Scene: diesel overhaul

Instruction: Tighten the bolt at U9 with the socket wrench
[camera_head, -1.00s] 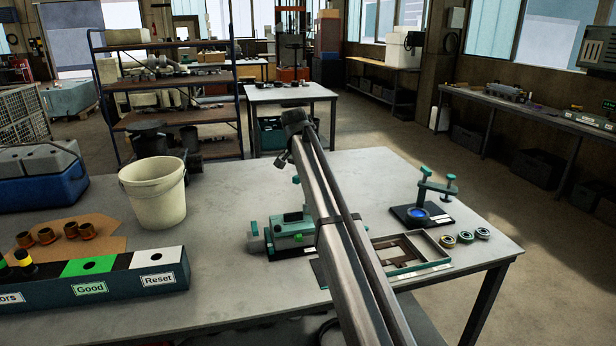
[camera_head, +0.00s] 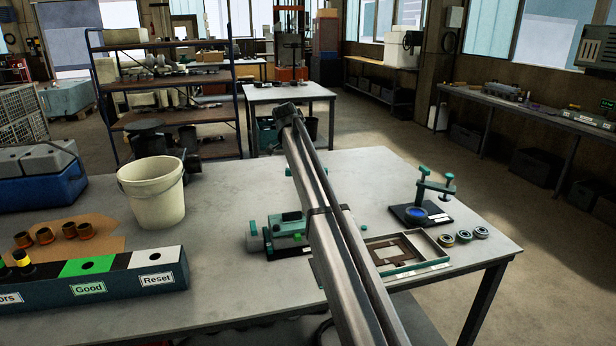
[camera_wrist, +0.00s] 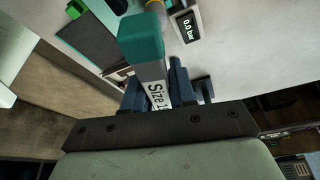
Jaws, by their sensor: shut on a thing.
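My gripper (camera_wrist: 158,88) is in the wrist view, its dark blue fingers shut on a grey tool (camera_wrist: 153,74) with a teal end and a label reading "Size 1", the rest cut off. This looks like the socket wrench; its far end is hidden. In the head view my arm crosses the table and hides most of the gripper and the tool. No bolt and no mark reading U9 can be made out in either view.
A teal machine fixture (camera_head: 287,234) stands left of my arm. Right of it are a shallow tray (camera_head: 442,264), a teal stand (camera_head: 437,186) and small rings (camera_head: 465,237). A white bucket (camera_head: 152,190) and a labelled box (camera_head: 120,287) are left. A display (camera_wrist: 187,27) reads 0.0 bar.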

